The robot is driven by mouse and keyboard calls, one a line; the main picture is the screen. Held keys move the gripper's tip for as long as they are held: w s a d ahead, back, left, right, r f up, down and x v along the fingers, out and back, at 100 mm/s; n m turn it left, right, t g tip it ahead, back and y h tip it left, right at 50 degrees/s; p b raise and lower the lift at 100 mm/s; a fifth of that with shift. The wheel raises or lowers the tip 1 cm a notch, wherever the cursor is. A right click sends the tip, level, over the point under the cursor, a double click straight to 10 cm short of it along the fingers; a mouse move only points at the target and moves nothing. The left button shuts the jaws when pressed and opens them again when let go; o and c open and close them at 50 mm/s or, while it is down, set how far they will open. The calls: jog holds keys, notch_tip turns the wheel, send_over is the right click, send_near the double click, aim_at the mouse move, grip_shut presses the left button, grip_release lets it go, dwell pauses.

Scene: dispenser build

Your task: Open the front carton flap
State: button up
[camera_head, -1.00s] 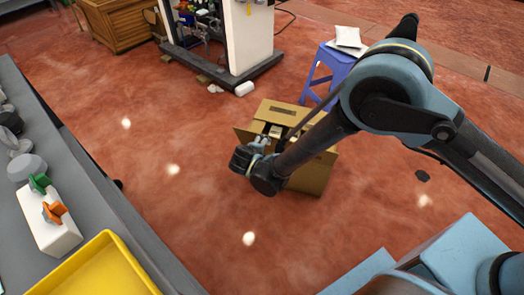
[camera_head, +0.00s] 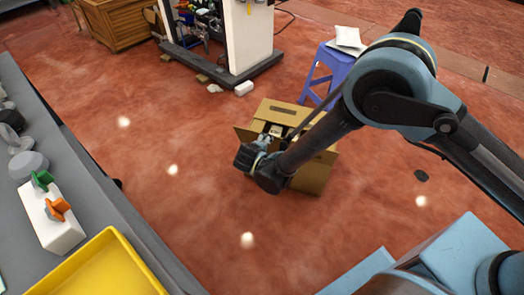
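A brown cardboard carton (camera_head: 312,176) stands on the red floor in the middle of the view. Its far flap (camera_head: 284,112) is folded outward, and a flap edge shows at its left side (camera_head: 243,134). Pale items show inside the opening. My gripper (camera_head: 269,138) is at the carton's near-left top edge, over the opening. My wrist and forearm cover most of the near side, so the front flap is largely hidden. The fingers are small and partly hidden, and I cannot tell whether they are open or touching the carton.
A blue stool (camera_head: 328,70) with white packets (camera_head: 348,38) stands behind the carton. A grey workbench (camera_head: 95,200) with a yellow tray (camera_head: 112,262) runs along the left. A machine frame (camera_head: 225,70) and wooden crate (camera_head: 115,22) stand at the back. Floor left of the carton is clear.

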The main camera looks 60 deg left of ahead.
jog(key=shift+w+d+f, duration=0.1)
jog(key=shift+d+f, duration=0.05)
jog(key=shift+f, duration=0.05)
jog(key=shift+s+d+f, duration=0.25)
jog(key=shift+s+d, duration=0.15)
jog(key=shift+s, duration=0.3)
jog(key=shift+s+d+f, duration=0.2)
jog(key=shift+s+d, duration=0.2)
jog(key=shift+s, duration=0.25)
jog(key=shift+c, duration=1.3)
jog(key=shift+s+d+f, duration=0.2)
jog(key=shift+s+d, duration=0.2)
jog(key=shift+s, duration=0.05)
jog(key=c, duration=0.3)
jog(key=shift+s+d+f, duration=0.2)
jog(key=shift+s+d, duration=0.1)
jog(key=shift+s, duration=0.05)
jog(key=c, duration=0.5)
jog(key=shift+s+d+f, duration=0.8)
jog(key=shift+s+d, duration=0.7)
jog(key=shift+s, duration=0.15)
jog(key=shift+s+d+f, duration=0.75)
jog(key=shift+s+d, duration=0.75)
jog(key=shift+s, duration=0.2)
jog(key=shift+s+d+f, duration=0.8)
jog(key=shift+s+d, duration=0.7)
jog(key=shift+s, duration=0.15)
jog(key=shift+r, duration=0.1)
